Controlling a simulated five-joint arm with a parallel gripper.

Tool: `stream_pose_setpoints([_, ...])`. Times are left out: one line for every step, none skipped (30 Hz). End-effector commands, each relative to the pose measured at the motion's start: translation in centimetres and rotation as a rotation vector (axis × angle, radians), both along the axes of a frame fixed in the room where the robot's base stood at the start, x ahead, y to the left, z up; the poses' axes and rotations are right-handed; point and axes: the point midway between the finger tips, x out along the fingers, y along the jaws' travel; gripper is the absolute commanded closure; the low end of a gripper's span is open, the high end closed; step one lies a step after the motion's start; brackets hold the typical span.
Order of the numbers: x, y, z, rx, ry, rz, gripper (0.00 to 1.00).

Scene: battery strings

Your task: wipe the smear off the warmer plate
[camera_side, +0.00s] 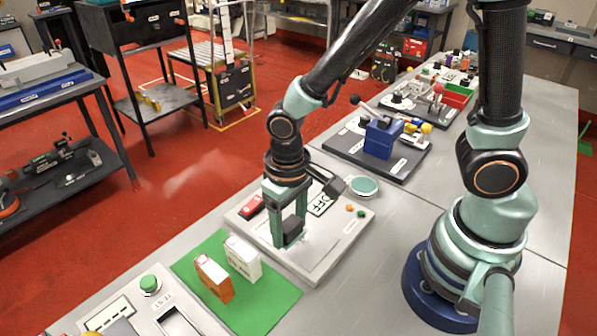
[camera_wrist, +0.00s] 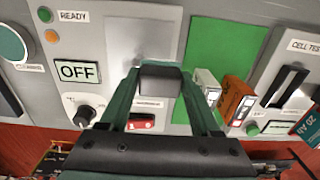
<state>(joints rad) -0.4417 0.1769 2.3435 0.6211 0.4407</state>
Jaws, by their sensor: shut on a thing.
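My gripper (camera_side: 290,226) is shut on a dark grey block (camera_side: 293,236), which sits between its fingertips. The gripper (camera_wrist: 160,88) also shows in the wrist view, with the block (camera_wrist: 160,78) between its green fingers. The warmer plate (camera_side: 318,246) is a pale square on the light grey panel, beside and below the block. In the wrist view the plate (camera_wrist: 140,35) lies beyond the block and is partly covered by it. I cannot tell whether the block touches the plate. No smear can be clearly made out; a slightly darker grey patch shows on the plate in the wrist view.
The panel has an OFF display (camera_wrist: 78,71), a black knob (camera_wrist: 84,115), a red switch (camera_wrist: 141,123) and small green and orange lamps. A green mat (camera_side: 262,311) holds an orange box (camera_side: 214,279) and a white box (camera_side: 243,258). A round green-topped pad (camera_side: 363,186) lies behind.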

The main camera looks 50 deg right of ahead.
Motion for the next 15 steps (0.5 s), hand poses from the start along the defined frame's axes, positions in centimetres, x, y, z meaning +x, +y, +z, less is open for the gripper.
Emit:
stream_pose_setpoints([-0.1,-0.1,-0.6,-0.002,0.004,0.000,0.80])
stream_pose_setpoints([-0.1,-0.1,-0.8,-0.002,0.004,0.000,0.80])
stream_pose_setpoints([-0.1,0.0,-1.2,-0.002,0.003,0.000,0.80])
stream_pose_setpoints([-0.1,0.0,-1.5,-0.002,0.004,0.000,0.80])
stream_pose_setpoints([-0.1,0.0,-1.7,-0.002,0.003,0.000,0.80])
stream_pose_setpoints([-0.1,0.0,-2.1,-0.002,0.003,0.000,0.80])
stream_pose_setpoints([-0.1,0.0,-2.4,-0.002,0.004,0.000,0.80])
stream_pose_setpoints([0.0,0.0,-2.6,-0.001,0.003,0.000,0.80])
stream_pose_setpoints([-0.1,-0.1,-3.2,-0.003,0.005,0.000,0.80])
stream_pose_setpoints([-0.1,-0.1,-3.7,-0.002,0.005,0.000,0.80])
stream_pose_setpoints([-0.1,-0.3,-4.0,-0.002,0.005,-0.002,0.80])
stream_pose_setpoints([0.1,-0.7,-3.8,0.000,0.001,-0.003,0.88])
stream_pose_setpoints([0.1,-1.0,-3.9,0.000,0.001,-0.003,0.88])
stream_pose_setpoints([0.1,-1.2,-3.8,0.000,0.000,-0.004,0.88])
stream_pose_setpoints([0.1,-1.6,-3.8,0.000,-0.001,-0.003,0.88])
